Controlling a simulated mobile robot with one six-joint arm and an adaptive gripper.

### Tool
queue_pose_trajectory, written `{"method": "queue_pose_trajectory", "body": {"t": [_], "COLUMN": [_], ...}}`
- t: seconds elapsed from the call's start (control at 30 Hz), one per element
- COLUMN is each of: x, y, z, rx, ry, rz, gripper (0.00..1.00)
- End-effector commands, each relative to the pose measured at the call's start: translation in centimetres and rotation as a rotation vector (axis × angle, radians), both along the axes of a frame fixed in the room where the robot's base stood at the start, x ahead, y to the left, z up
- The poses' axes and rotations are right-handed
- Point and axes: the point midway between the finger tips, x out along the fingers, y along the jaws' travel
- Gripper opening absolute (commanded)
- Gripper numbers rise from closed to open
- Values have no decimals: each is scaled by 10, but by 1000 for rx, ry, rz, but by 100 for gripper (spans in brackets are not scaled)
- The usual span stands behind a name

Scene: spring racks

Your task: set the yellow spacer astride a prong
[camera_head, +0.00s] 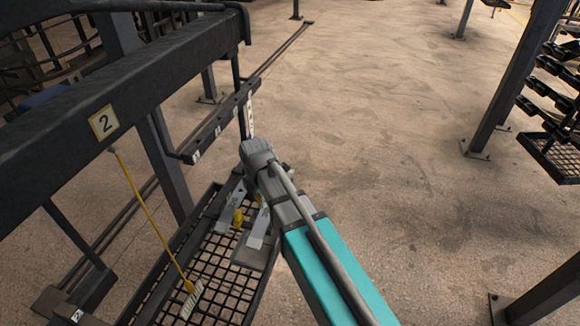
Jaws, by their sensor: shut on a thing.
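The yellow spacer (238,217) is a small yellow piece, mostly hidden by my gripper. My gripper (246,222) points down over a black mesh tray (217,273), with a pale grey finger on either side of the spacer. It is shut on the spacer. I cannot tell how far the spacer is above the mesh. A dark rail (222,124) with small white labels runs behind and to the left of my wrist. I cannot make out a separate prong clearly; my arm and wrist hide part of that area.
A thick dark beam (60,125) with a yellow-edged "2" plate (103,122) crosses the upper left. A yellow cord (150,215) hangs from it to a striped tag at the mesh. Dark posts and a loaded rack stand at right. The middle floor is clear.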

Motion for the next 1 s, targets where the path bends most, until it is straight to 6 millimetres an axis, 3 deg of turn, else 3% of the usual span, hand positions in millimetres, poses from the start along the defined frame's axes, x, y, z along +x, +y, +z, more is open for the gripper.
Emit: {"method": "queue_pose_trajectory", "body": {"t": [0.03,0.3,0.5,0.7,1.0], "x": [20,96,132,145,145], "y": [-6,-54,-85,-98,-100], "z": [-1,-3,-3,-4,-4], "rx": [0,-1,-3,-3,-3], "ry": [0,5,8,9,9], "rz": [-73,-516,-759,-860,-869], "gripper": [28,28,28,28,28]}}
